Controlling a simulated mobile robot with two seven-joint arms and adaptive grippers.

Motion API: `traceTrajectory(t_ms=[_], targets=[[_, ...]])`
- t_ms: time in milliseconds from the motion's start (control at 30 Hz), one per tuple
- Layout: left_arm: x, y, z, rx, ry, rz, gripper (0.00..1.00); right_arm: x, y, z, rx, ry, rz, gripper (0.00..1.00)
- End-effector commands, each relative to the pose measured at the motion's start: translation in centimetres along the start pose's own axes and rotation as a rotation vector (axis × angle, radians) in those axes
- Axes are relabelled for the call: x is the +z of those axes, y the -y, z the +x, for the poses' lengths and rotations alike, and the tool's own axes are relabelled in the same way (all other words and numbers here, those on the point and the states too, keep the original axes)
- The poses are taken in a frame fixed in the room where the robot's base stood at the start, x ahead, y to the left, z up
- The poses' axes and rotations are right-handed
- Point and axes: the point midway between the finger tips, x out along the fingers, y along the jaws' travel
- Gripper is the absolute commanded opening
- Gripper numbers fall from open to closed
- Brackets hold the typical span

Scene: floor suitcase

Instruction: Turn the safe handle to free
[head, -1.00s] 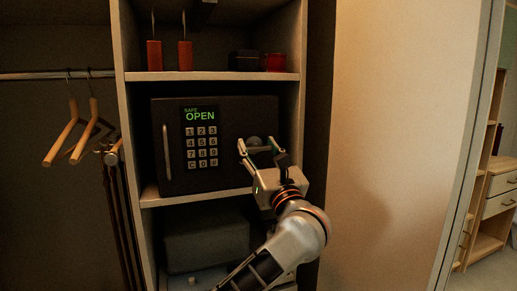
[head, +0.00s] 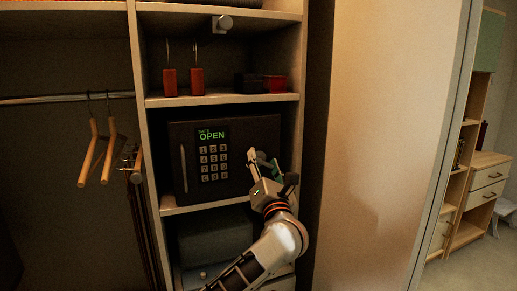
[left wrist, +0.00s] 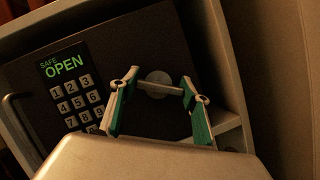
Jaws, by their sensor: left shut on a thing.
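The dark safe (head: 180,135) sits on the middle shelf, its door shut and its green display (head: 212,135) reading "SAFE OPEN" above a keypad. In the left wrist view, the safe handle (left wrist: 160,88) is a grey bar over a round base on the right part of the door. It lies roughly level in that tilted picture. My left gripper (head: 264,159) is at the handle and hides most of it in the head view. My right gripper is not in view.
A vertical bar pull (head: 183,168) is on the door's left. The shelf above (head: 220,99) holds red and dark items. Wooden hangers (head: 95,155) hang at left. A wardrobe panel (head: 385,140) stands close on the right.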

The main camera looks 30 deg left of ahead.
Motion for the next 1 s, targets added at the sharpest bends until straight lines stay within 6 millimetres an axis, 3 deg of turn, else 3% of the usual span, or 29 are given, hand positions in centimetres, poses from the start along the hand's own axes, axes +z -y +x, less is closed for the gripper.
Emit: traceTrajectory(t_ms=[33,200,467,533,733,1000], targets=[[0.8,-0.6,0.2,-0.015,-0.001,0.037,0.25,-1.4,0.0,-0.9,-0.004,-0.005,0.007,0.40],[0.5,-0.4,0.2,-0.075,-0.004,0.176,0.25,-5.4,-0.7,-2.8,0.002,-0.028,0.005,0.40],[0.2,-0.1,0.1,-0.166,-0.004,0.390,0.25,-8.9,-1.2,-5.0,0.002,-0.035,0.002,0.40],[0.1,0.0,0.0,-0.190,-0.003,0.450,0.25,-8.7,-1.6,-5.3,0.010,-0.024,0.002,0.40],[-0.1,0.1,-0.1,-0.257,-0.001,0.613,0.25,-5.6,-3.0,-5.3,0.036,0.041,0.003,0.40],[-0.1,0.2,-0.1,-0.329,0.000,0.786,0.25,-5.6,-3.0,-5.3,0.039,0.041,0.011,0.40]])
